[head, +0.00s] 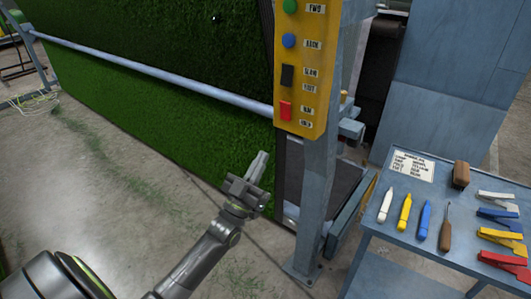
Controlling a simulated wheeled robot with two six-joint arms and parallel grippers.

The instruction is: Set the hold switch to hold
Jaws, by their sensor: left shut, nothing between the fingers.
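A yellow control panel (313,70) is fixed on a blue-grey post. It carries a green button (290,6), a blue button (289,40), a black switch (287,75) and a red switch (286,110). Small labels stand beside each; the two by the red switch, at the bottom, are too small to read surely, and I cannot tell its position. My left gripper (260,166) is shut and empty, below and a little left of the panel, in front of the turf. It appears apart from the panel. My right gripper is not in view.
A green turf sheet (150,90) hangs behind a long metal bar (150,68). At the right, a blue-grey table (385,240) holds markers, a pointed tool, a brown block, coloured clips and a card. The floor at lower left is mostly clear.

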